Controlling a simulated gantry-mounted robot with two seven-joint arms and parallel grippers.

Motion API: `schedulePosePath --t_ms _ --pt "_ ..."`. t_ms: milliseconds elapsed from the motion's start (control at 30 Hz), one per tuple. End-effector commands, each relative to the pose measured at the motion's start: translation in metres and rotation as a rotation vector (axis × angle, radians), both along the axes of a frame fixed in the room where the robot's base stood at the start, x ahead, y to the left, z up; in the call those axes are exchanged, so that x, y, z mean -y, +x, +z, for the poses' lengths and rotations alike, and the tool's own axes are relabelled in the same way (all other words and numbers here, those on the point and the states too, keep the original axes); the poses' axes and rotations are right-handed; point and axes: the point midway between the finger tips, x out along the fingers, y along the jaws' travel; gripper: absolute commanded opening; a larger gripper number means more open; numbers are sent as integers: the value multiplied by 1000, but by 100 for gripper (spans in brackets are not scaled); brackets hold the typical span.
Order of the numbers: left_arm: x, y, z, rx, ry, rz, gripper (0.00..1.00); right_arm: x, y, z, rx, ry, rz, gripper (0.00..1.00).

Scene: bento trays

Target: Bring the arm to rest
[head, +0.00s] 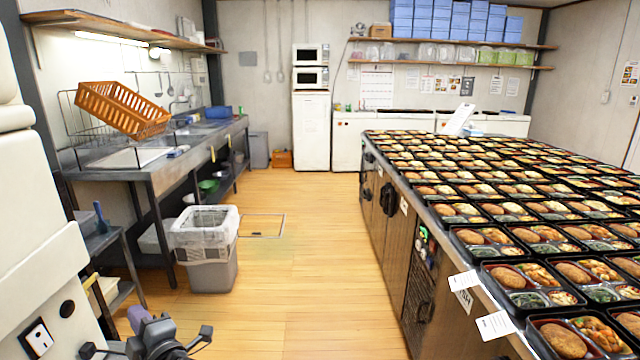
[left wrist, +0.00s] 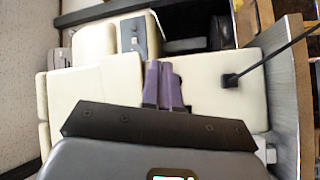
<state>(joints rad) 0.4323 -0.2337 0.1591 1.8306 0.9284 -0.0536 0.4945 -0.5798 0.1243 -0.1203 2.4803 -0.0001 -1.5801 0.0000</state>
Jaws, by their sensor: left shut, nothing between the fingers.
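My left gripper (head: 140,318) shows at the bottom left of the head view, low over the wooden floor and in front of the waste bin. Its lower part is cut off by the frame edge. In the left wrist view its two purple-grey fingers (left wrist: 163,85) lie side by side, shut, with nothing between them. Behind them in that view are cream-coloured parts that look like my own body. My right gripper is in neither view.
A grey waste bin (head: 205,250) with a clear liner stands beyond the gripper. A steel sink counter (head: 160,160) holds an orange basket (head: 123,108). At the right, a long counter (head: 405,215) carries many bento trays (head: 520,285). The floor (head: 300,290) between is clear.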

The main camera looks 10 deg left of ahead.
Motion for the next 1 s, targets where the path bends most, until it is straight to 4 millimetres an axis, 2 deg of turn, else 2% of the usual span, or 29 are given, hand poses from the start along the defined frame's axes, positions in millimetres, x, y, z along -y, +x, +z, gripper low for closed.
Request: schedulePosePath --t_ms 33,167,267,367,400,500,633,800,833,900,1000 --pt "9 2 9 -98 29 -109 0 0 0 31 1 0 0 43" --pt "54 3 -10 -390 106 -425 0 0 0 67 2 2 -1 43" --pt "101 -16 -32 -649 179 -672 0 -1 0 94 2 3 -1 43" --pt "150 -58 -58 -929 256 -919 0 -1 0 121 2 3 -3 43" --pt "168 -79 -68 -1039 288 -1012 0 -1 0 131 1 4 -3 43" --pt "201 -134 -87 -1274 357 -1207 0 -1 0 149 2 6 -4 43" --pt "227 -200 -97 -1514 430 -1399 0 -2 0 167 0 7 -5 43" --pt "245 -280 -94 -1775 511 -1602 0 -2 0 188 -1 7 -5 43" --pt "246 -288 -89 -1804 523 -1625 0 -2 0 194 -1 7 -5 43" --pt "245 -281 -67 -1787 519 -1611 0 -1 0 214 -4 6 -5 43" --pt "245 -281 -42 -1785 516 -1609 0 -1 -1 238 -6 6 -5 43"
